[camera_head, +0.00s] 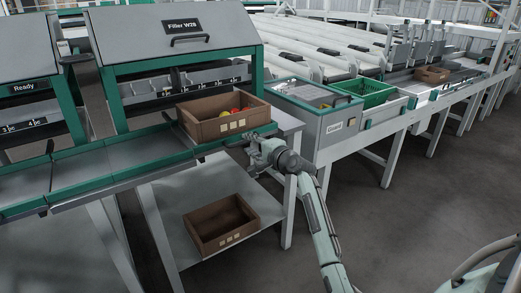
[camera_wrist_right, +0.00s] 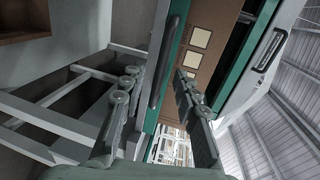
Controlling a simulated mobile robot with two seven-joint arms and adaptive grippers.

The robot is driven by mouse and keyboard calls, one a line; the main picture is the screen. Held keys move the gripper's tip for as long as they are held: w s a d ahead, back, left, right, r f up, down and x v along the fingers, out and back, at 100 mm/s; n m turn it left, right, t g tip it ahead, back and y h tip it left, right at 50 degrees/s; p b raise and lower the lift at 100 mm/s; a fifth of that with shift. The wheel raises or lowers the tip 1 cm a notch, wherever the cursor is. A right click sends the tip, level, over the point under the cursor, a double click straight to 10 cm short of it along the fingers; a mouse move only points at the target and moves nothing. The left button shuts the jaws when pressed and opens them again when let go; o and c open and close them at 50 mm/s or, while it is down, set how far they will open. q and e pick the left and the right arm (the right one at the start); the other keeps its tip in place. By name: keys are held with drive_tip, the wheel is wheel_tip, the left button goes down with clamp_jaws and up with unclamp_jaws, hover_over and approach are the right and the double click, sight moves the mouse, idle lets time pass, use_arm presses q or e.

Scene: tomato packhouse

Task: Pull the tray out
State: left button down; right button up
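A green-edged tray (camera_head: 262,131) sits at the front of the filler, under a brown crate (camera_head: 203,131) with red and yellow produce in it. In the right wrist view the tray's green front (camera_wrist_right: 152,112) carries a dark bar handle (camera_wrist_right: 164,62), and the brown crate (camera_wrist_right: 212,42) shows behind it. My right gripper (camera_head: 256,146) is at the tray's front edge. In the right wrist view my right gripper (camera_wrist_right: 155,90) is open, its two fingers apart on either side of the handle's line. Whether they touch the handle I cannot tell. My left gripper is out of view.
A second brown crate (camera_head: 221,222), empty, stands on the lower shelf (camera_head: 180,195). The filler's hood (camera_head: 180,32) rises behind the tray. The floor (camera_head: 410,210) in front is clear.

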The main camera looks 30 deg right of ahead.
drive_tip(key=s+r, duration=0.1)
drive_tip(key=s, duration=0.8)
drive_tip(key=shift+r, duration=0.35)
drive_tip(key=shift+d, duration=0.1)
drive_tip(key=s+a+f+n+g, duration=0.2)
drive_tip(key=s+a+f+n, duration=0.15)
drive_tip(key=f, duration=0.45)
drive_tip(key=s+a+f+n+g, duration=0.2)
drive_tip(key=s+f+n+g, duration=0.15)
drive_tip(key=f, duration=0.45)
drive_tip(key=s+a+f+n+g, duration=0.1)
drive_tip(key=s+a+f+n, duration=0.1)
drive_tip(key=s+f, duration=0.4)
drive_tip(key=s+a+f+n+g, duration=0.1)
drive_tip(key=s+f+n+g, duration=0.1)
drive_tip(key=s+f, duration=0.3)
drive_tip(key=s+a+f+n+g+h, duration=0.1)
drive_tip(key=s+a+f+n+g, duration=0.1)
drive_tip(key=s+f+n, duration=0.2)
drive_tip(key=s+a+f+n+g, duration=0.2)
drive_tip(key=s+f+n, duration=0.2)
drive_tip(key=s+f, duration=0.3)
drive_tip(key=s, duration=0.4)
drive_tip(key=shift+s+f+h, duration=0.3)
drive_tip(key=shift+f+h, duration=0.05)
drive_tip(key=shift+h, duration=0.05)
